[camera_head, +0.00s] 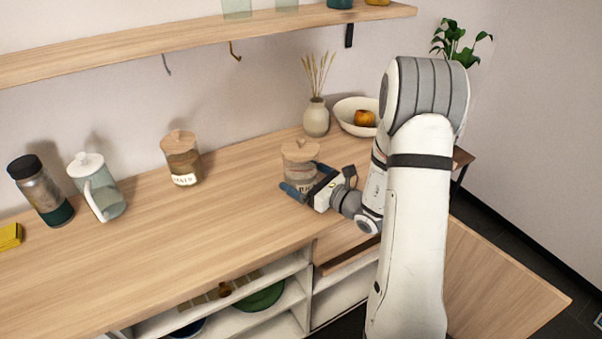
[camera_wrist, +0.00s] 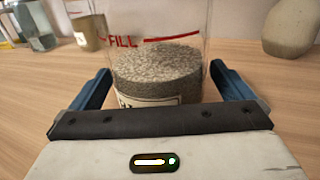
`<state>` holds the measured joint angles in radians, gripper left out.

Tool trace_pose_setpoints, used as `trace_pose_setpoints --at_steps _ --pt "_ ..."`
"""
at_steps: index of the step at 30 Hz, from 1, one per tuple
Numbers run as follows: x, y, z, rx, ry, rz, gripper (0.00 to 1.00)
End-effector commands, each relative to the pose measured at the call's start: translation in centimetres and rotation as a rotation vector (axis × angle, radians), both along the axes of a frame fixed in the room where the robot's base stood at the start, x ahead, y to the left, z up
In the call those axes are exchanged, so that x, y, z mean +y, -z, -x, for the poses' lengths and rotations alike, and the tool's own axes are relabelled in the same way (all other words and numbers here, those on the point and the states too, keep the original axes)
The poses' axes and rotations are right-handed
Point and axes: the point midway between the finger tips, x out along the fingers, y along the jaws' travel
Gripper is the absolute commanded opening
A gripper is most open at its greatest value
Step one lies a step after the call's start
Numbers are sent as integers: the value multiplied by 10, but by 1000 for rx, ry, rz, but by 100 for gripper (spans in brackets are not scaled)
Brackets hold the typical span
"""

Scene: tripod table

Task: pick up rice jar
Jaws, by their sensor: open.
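The rice jar (camera_head: 299,165) is a clear glass jar with a light wooden lid and a white label, standing upright on the wooden counter. In the wrist view the jar (camera_wrist: 158,70) is partly filled with pale grains below a red FILL line; its lid is out of frame and its lower part is hidden by my gripper. My gripper (camera_head: 301,179) has its blue fingers spread at the jar's near side. In the wrist view the open gripper (camera_wrist: 160,88) has one finger to the left and one to the right of the jar, with gaps visible.
A second wooden-lidded jar (camera_head: 183,160) stands to the left, with a white-lidded pitcher (camera_head: 97,188) and a dark-capped bottle (camera_head: 42,190) farther left. A vase (camera_head: 316,120) and a bowl (camera_head: 350,116) stand behind the rice jar. A shelf (camera_head: 200,39) runs above. The front counter is clear.

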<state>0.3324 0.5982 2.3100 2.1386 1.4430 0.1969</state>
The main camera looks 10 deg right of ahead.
Motion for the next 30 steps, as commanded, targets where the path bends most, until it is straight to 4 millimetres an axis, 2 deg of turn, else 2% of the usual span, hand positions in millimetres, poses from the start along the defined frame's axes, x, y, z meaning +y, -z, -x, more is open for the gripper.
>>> trace_pose_setpoints --at_steps 3,11,30 --pt "7 -1 -9 -1 -1 0 100" --pt "8 0 -10 -1 0 0 99" --pt "9 0 -10 -1 -1 0 47"
